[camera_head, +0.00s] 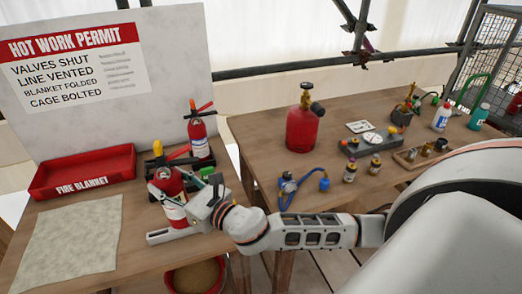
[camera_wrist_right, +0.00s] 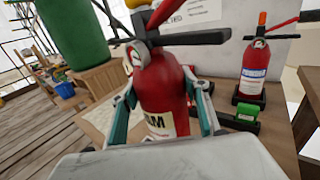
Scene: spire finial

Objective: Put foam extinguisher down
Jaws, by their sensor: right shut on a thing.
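The foam extinguisher (camera_head: 172,190) is red with a pale label and stands upright on the left table, in front of the white sign board. In the right wrist view the foam extinguisher (camera_wrist_right: 165,95) fills the middle, with its dark handle on top. My right gripper (camera_head: 180,197) is shut on its body. One finger shows on each side of it in the wrist view (camera_wrist_right: 165,108). I cannot tell whether its base touches the white stand (camera_head: 160,236) below. My left gripper is not in view.
A second red extinguisher (camera_head: 199,138) stands close behind. A red fire blanket tray (camera_head: 85,172) and a grey cloth (camera_head: 70,240) lie to the left. The right table holds a red gas cylinder (camera_head: 302,128), a blue hose (camera_head: 300,188) and small bottles.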

